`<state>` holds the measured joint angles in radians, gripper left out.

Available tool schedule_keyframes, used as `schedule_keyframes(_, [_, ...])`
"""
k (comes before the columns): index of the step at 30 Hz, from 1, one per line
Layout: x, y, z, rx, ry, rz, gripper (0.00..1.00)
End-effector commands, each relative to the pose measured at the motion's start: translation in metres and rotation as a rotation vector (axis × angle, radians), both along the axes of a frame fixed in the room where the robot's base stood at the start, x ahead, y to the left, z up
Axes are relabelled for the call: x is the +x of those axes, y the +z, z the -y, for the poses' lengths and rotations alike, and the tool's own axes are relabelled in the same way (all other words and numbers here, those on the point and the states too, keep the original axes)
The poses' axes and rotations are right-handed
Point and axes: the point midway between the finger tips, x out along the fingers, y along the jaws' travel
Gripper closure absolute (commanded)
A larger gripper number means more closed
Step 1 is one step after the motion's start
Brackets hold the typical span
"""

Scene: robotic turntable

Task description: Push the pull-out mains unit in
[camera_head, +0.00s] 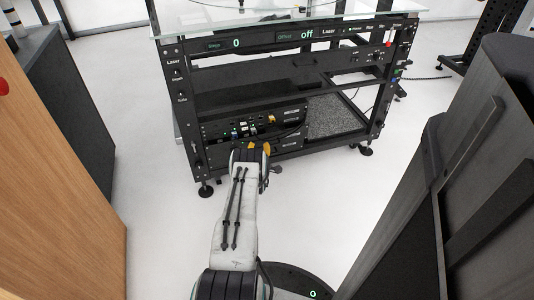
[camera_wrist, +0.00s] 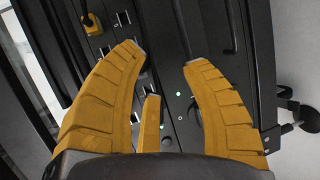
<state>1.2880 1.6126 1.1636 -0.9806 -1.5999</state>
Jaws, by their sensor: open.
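Black stacked units (camera_head: 285,118) sit low in the left half of the rack in the head view. The lower front (camera_head: 288,141), partly hidden behind my gripper, appears to be the mains unit; how far it stands out I cannot tell. My gripper (camera_head: 251,148) is in front of these units, its yellow fingers apart and empty. In the wrist view my gripper (camera_wrist: 168,55) spreads over black front panels (camera_wrist: 180,120) with small green lights. A narrow gap shows between the panels. Whether a fingertip touches a panel I cannot tell.
The rack (camera_head: 270,72) carries a glass top and displays reading "0" and "off". A grey textured board (camera_head: 335,115) lies right of the units. A wood-sided cabinet (camera_head: 55,150) stands left, dark furniture (camera_head: 440,190) right. White floor (camera_head: 155,150) is clear between the cabinet and rack.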

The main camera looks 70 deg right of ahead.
Motion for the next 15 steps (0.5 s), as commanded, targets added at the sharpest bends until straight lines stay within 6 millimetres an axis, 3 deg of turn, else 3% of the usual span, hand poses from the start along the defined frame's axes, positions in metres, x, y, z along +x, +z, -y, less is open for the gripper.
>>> schedule_keyframes(1, [-0.011,-0.015,0.0,-0.014,-0.011,-0.013,0.58])
schedule_keyframes(6, [-0.028,-0.029,0.0,-0.044,-0.029,-0.038,0.58])
schedule_keyframes(15, [-0.026,-0.037,0.016,-0.051,-0.031,-0.041,0.58])
